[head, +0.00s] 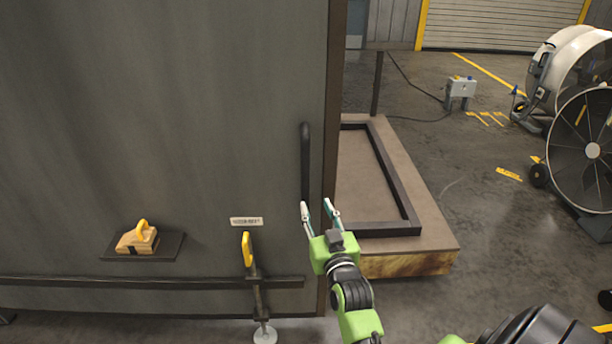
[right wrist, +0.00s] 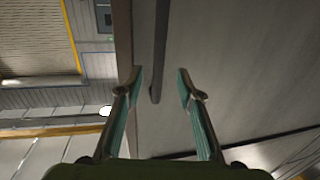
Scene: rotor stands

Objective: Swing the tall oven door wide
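The tall oven door (head: 170,100) is a large dark grey panel filling the left half of the head view; it also fills the right side of the right wrist view (right wrist: 240,60). Its dark vertical bar handle (head: 306,155) is near the door's right edge. My right gripper (head: 316,204) is open at the handle's lower end. In the right wrist view the handle (right wrist: 159,50) shows between the two spread fingers (right wrist: 160,75); I cannot tell whether they touch it. A yellow-handled latch (head: 248,250) sits low on the door. My left gripper is not in view.
A low platform (head: 435,225) with a dark rectangular frame (head: 405,200) stands right of the door. A wooden block with a yellow handle (head: 137,238) rests on a small dark shelf. Large fans (head: 585,150) stand at right. The concrete floor (head: 470,180) between is open.

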